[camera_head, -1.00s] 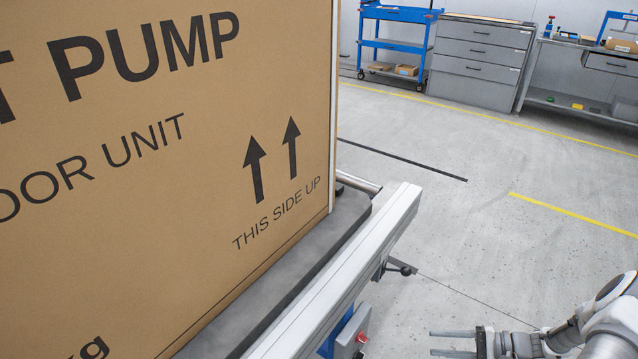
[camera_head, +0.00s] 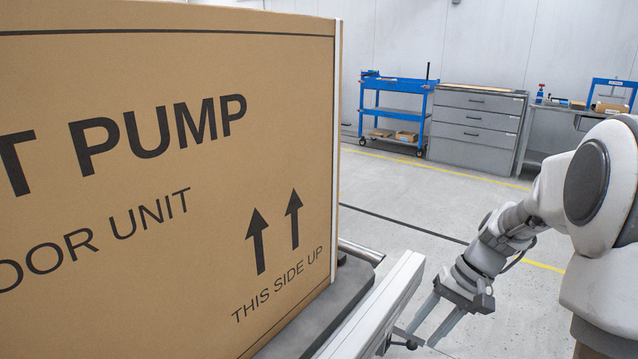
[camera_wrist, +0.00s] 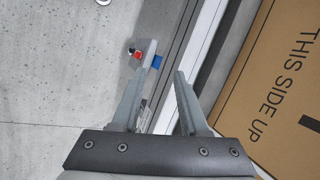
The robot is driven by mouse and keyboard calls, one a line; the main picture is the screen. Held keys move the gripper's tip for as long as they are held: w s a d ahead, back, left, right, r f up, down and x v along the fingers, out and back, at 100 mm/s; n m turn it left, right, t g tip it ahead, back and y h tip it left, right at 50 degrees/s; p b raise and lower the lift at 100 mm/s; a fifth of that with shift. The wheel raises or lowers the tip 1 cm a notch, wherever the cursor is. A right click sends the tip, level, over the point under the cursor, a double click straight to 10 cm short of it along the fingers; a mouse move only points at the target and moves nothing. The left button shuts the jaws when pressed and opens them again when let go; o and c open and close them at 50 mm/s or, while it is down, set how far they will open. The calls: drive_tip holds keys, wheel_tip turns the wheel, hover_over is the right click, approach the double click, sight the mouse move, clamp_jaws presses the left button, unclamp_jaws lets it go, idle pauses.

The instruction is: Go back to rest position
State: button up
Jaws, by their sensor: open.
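My gripper (camera_head: 424,325) is at the lower right of the head view, fingers spread and pointing down to the left. It is empty. In the wrist view my gripper (camera_wrist: 163,75) also shows two parted fingers with nothing between them. They point towards the pale rail beside the large cardboard box. My arm comes in from the right edge of the head view, bent at the elbow.
A large cardboard pump box (camera_head: 150,190) stands on a dark platform (camera_head: 330,300) with a pale rail (camera_head: 385,300), left of my gripper. A control box with a red button (camera_wrist: 138,55) is by the rail. A blue cart (camera_head: 395,110), grey drawers (camera_head: 475,125) and a workbench (camera_head: 550,130) stand behind open floor.

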drive_tip(key=s+a+r+n+t+h, duration=0.2)
drive_tip(key=s+a+r+t+h, duration=0.1)
drive_tip(key=s+r, duration=0.45)
drive_tip(key=s+a+r+n+t+h, duration=0.1)
drive_tip(key=s+a+r+t+h, duration=0.15)
drive_tip(key=s+r, duration=0.5)
wheel_tip(320, 180, up, 24)
drive_tip(key=s+p, duration=0.1)
drive_tip(key=p, duration=2.4)
drive_tip(key=shift+s+a+f+t, duration=0.2)
drive_tip(key=shift+s+a+t, duration=0.15)
drive_tip(key=shift+s, duration=0.05)
